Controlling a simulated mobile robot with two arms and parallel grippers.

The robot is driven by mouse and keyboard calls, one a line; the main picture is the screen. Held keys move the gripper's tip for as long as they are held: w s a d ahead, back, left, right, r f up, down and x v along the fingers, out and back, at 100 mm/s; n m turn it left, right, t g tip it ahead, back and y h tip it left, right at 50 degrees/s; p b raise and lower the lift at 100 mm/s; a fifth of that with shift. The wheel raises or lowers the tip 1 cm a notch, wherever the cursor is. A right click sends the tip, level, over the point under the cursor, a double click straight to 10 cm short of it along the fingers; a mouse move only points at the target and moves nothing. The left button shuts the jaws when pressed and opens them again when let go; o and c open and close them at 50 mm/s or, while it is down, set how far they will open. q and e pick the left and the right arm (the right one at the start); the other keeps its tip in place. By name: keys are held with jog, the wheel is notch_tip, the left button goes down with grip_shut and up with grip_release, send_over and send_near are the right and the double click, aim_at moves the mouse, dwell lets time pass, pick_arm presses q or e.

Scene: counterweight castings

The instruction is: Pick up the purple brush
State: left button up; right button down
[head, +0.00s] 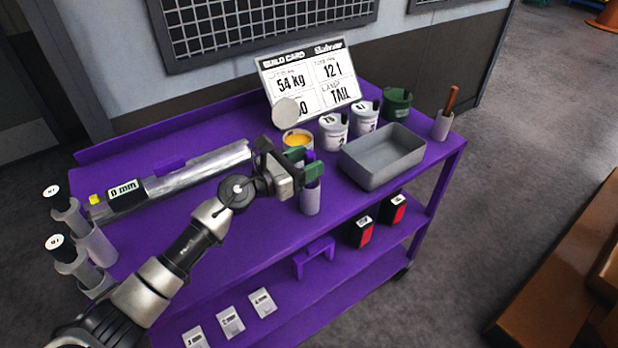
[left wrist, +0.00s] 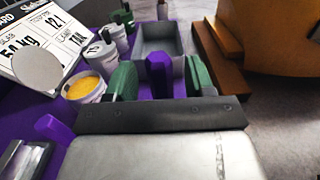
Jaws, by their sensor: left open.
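The purple brush (head: 310,156) stands with its handle up in a grey cup (head: 311,199) near the front edge of the purple cart. In the left wrist view the purple brush (left wrist: 157,75) shows between the two green fingertips, with visible gaps on both sides. My left gripper (head: 309,163) is open around the handle; it also shows in the left wrist view (left wrist: 160,78). The brush's lower part is hidden in the cup. My right gripper is not in view.
A grey tray (head: 383,158) lies right of the cup. A yellow-filled tub (head: 297,138) and white tubs (head: 333,133) stand behind. A brown-handled tool (head: 450,99) stands at the far right corner. A silver bar (head: 200,173) lies left. The cart's front left top (head: 255,235) is clear.

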pick_arm(q)
jog(key=x, duration=0.3)
jog(key=shift+d+f, duration=0.1)
jog(key=shift+c, duration=0.8)
grip_shut()
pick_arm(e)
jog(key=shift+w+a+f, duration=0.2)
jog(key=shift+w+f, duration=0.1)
